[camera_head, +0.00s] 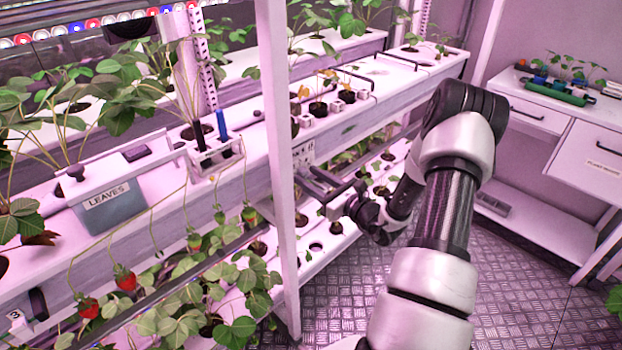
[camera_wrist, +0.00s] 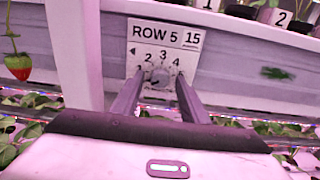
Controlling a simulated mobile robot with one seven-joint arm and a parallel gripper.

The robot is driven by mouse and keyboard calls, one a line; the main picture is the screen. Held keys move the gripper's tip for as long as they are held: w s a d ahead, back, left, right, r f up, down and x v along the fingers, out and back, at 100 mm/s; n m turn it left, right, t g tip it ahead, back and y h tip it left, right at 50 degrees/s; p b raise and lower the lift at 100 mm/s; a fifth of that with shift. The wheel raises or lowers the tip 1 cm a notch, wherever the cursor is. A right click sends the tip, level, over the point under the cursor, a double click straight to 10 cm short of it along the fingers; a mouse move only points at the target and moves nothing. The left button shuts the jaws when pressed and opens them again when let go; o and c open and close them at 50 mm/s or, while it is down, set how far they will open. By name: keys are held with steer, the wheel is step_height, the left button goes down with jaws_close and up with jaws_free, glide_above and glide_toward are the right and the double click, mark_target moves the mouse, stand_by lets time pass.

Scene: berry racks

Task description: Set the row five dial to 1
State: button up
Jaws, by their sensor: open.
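The 1 is partly behind my left finger. Where the dial points is too small to tell. In the wrist view my gripper (camera_wrist: 160,76) is open, with one finger on each side of the dial; I cannot tell whether they touch it. In the head view the plate (camera_head: 303,154) is on the rack's front beside a white post, and my gripper (camera_head: 322,186) reaches towards it.
A white upright post (camera_head: 277,150) stands just left of the plate. Strawberry plants and a hanging strawberry (camera_wrist: 18,66) are nearby. A bin marked "LEAVES" (camera_head: 108,205) sits on the left shelf. A white bench (camera_head: 545,125) stands at the right, with open floor between.

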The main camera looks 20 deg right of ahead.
jaws_close()
steer(key=m+p, duration=0.2)
steer(key=m, duration=0.1)
steer(key=shift+r+m, duration=0.15)
steer(key=shift+m, duration=0.15)
steer(key=shift+m+p, duration=1.1)
steer(key=shift+m, duration=0.9)
jaws_free()
